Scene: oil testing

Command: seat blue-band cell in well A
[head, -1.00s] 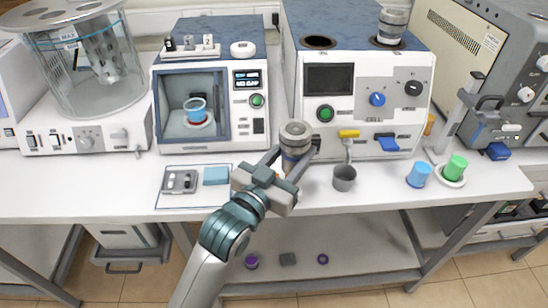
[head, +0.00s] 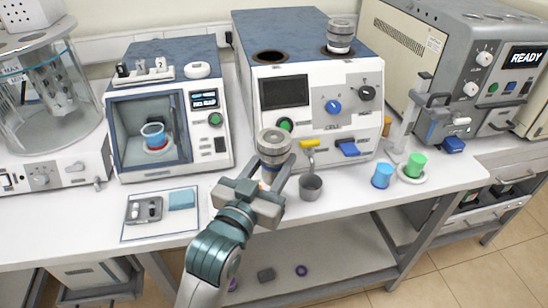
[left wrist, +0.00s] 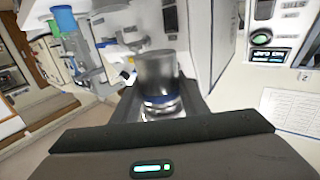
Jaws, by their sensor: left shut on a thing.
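The blue-band cell (head: 274,147) is a grey metal cylinder held upright in front of the tester. In the left wrist view the cell (left wrist: 158,75) shows a blue band near its lower part. My left gripper (head: 273,172) is shut on it, with a finger on either side. The tester (head: 297,125) has two round wells on its blue top. The left well (head: 270,57) is dark and empty. The right well holds another metal cell (head: 341,36). I cannot read which well is marked A. My right gripper is not in view.
A grey cup (head: 311,187) stands below the yellow-handled tap (head: 309,144), just right of the held cell. Blue (head: 382,175) and green (head: 415,165) cups stand further right. A small chamber unit (head: 167,75) is on the left, with a mat (head: 130,234) before it.

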